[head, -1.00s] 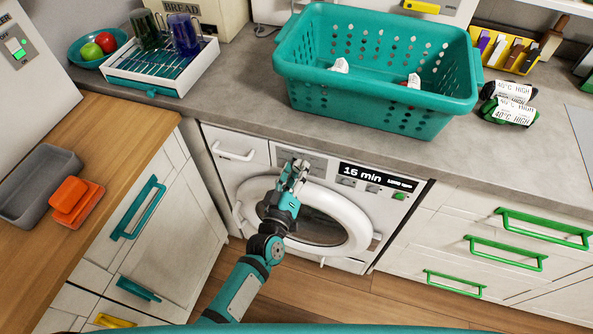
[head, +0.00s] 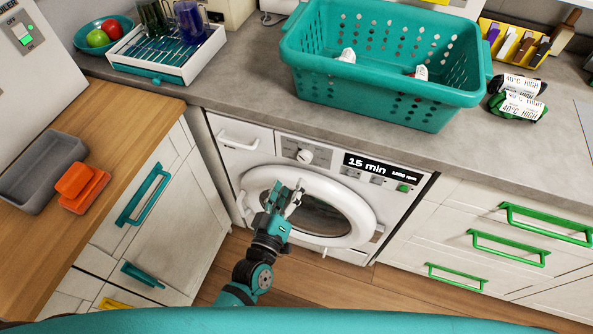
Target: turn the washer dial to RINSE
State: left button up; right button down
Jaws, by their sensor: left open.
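The white washer (head: 258,150) stands under the grey counter, its round door (head: 350,207) shut. Its dial (head: 304,155) is a pale round knob on the grey control panel, in plain sight left of the display. The dial's labels are too small to read. The display (head: 381,170) reads "15 min" and "1200 rpm". My left gripper (head: 286,196) is open and empty, in front of the upper left of the door ring, below the dial and apart from it. My right gripper is not in view.
A teal laundry basket (head: 385,95) stands on the counter above the washer. Drawers with green handles (head: 508,250) are to the right, cabinets with teal handles (head: 143,195) to the left. A green button (head: 403,188) is on the panel's right.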

pick_arm(q)
jog(key=shift+v, duration=1.7)
jog(key=s+a+f+m+g+y, duration=0.1)
jog(key=s+a+f+m+g, duration=0.15)
jog(key=f, duration=0.65)
jog(key=s+a+f+m+g, duration=0.1)
jog(key=s+a+f+g, duration=0.2)
jog(key=f, duration=0.6)
jog(key=s+a+f+m+g+y, duration=0.1)
jog(key=s+a+f+m+g, duration=0.3)
jog(key=f, duration=0.6)
jog(key=s+a+f+g+y, duration=0.1)
jog(key=s+a+f+g, duration=0.2)
jog(key=s, duration=0.9)
jog(key=s+a+f+g+y, duration=0.2)
jog(key=s+a+f, duration=0.5)
jog(key=s+f, duration=0.4)
jog(key=shift+s+f+g+y, duration=0.2)
jog(key=shift+s+g+y, duration=0.1)
jog(key=shift+s+g, duration=0.6)
jog(key=shift+w+m, duration=0.1)
jog(key=shift+m, duration=0.15)
